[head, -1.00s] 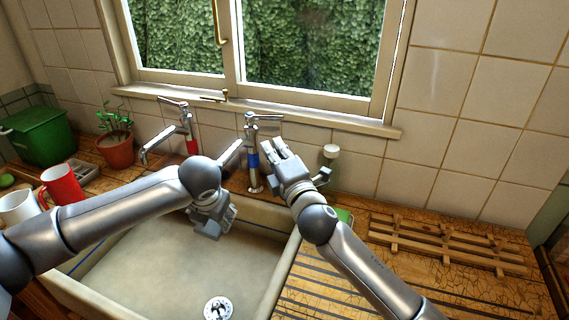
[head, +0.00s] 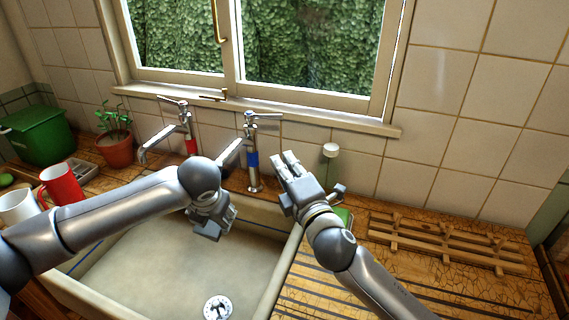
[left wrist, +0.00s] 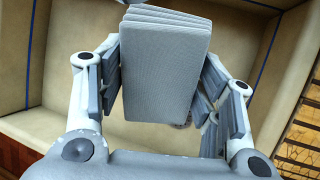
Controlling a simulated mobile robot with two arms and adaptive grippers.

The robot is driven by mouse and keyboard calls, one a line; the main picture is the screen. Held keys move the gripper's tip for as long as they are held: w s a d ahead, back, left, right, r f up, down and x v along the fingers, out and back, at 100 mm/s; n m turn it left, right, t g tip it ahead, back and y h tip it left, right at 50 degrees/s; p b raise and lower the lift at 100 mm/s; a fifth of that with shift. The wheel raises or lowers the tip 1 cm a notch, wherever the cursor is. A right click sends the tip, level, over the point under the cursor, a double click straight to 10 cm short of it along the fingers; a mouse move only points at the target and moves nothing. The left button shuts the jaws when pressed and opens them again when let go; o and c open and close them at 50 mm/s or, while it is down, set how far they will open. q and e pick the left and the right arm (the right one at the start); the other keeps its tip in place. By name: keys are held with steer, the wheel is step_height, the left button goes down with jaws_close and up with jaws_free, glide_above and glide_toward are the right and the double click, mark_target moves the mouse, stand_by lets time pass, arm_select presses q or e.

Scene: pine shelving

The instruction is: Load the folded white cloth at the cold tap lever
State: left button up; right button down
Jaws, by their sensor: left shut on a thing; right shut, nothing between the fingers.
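The cold tap (head: 252,160), with a blue band, stands upright behind the sink, its lever (head: 265,115) pointing right. My left gripper (head: 207,232) hangs over the sink basin, in front of the taps. In the left wrist view, my left gripper is shut on the folded white cloth (left wrist: 165,65), a thick, pale grey-looking stack with its layered folds at the top.
The red-banded tap (head: 190,143) stands left of the cold tap. A white-capped bottle (head: 331,152) stands close behind my right gripper. A wooden rack (head: 450,245) lies on the right counter. Mugs (head: 63,185), a potted plant (head: 115,150) and a green bin (head: 40,135) are at left.

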arm_select(q)
steer(key=s+d+b, duration=0.1)
steer(key=s, duration=0.6)
steer(key=shift+s+d+b, duration=0.15)
steer(key=shift+d+b, duration=0.15)
steer(key=shift+b, duration=0.05)
stand_by(1.2)
steer(key=s+d+r, duration=0.1)
steer(key=s+r, duration=0.3)
steer(key=s, duration=0.1)
stand_by(0.4)
steer(key=shift+w, duration=0.1)
stand_by(0.6)
steer(key=shift+r, duration=0.1)
